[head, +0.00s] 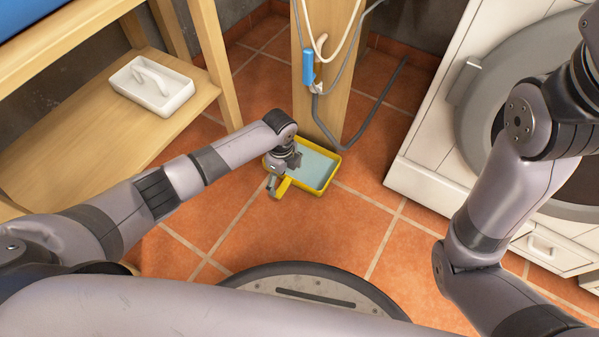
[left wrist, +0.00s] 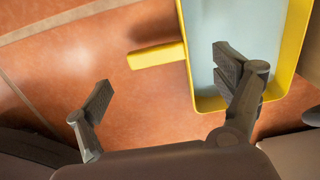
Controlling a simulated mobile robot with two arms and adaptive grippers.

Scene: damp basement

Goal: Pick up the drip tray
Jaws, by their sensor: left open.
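The drip tray (head: 332,175) is a yellow tray with a pale blue-grey inside. It lies on the tiled floor at the foot of a wooden post, and its yellow rim (left wrist: 292,45) fills the upper right of the left wrist view. Its short yellow handle (head: 283,188) sticks out toward me; it also shows in the left wrist view (left wrist: 157,55). My left gripper (head: 281,176) is open and empty at the handle side of the tray. In the left wrist view, one finger overlaps the tray's inside and the other is over bare floor left of the handle. My right gripper is out of view.
The wooden post (head: 340,70) carries a hose and a blue-handled fitting (head: 308,68). A white caddy (head: 152,86) sits on a wooden shelf at left. A white front-loading machine (head: 436,130) stands at right. Floor in front of the tray is clear.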

